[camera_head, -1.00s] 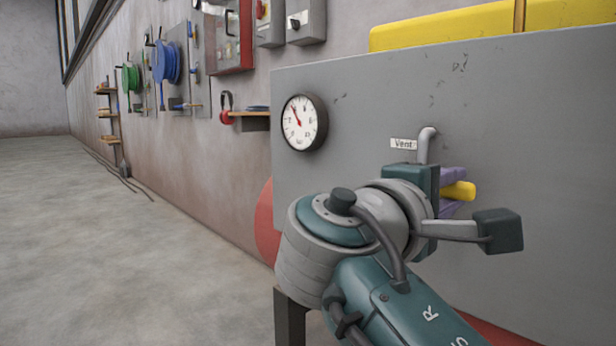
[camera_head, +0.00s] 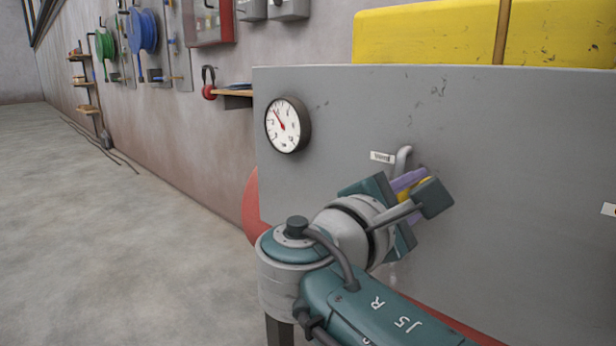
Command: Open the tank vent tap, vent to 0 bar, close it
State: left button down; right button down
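The vent tap's yellow lever (camera_head: 428,186) shows between the purple fingers of my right gripper (camera_head: 412,182), which looks shut on it. The lever slants up to the right, and the tap body is hidden behind the gripper. A grey bent pipe (camera_head: 403,158) rises above it beside the white "Vent" label (camera_head: 382,157). The round pressure gauge (camera_head: 284,126) is on the grey tank panel (camera_head: 330,110); its red needle points up and left, but the numbers are too small to read. My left gripper is not in view.
A yellow block (camera_head: 430,38) stands behind the panel's top edge. A small shelf (camera_head: 232,95) and red ear defenders (camera_head: 209,88) are on the wall to the left. A pale smear shows below the gripper.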

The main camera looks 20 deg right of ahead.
dwell(0.4)
jog(key=c, duration=0.7)
grip_release()
jog(key=shift+r, duration=0.1)
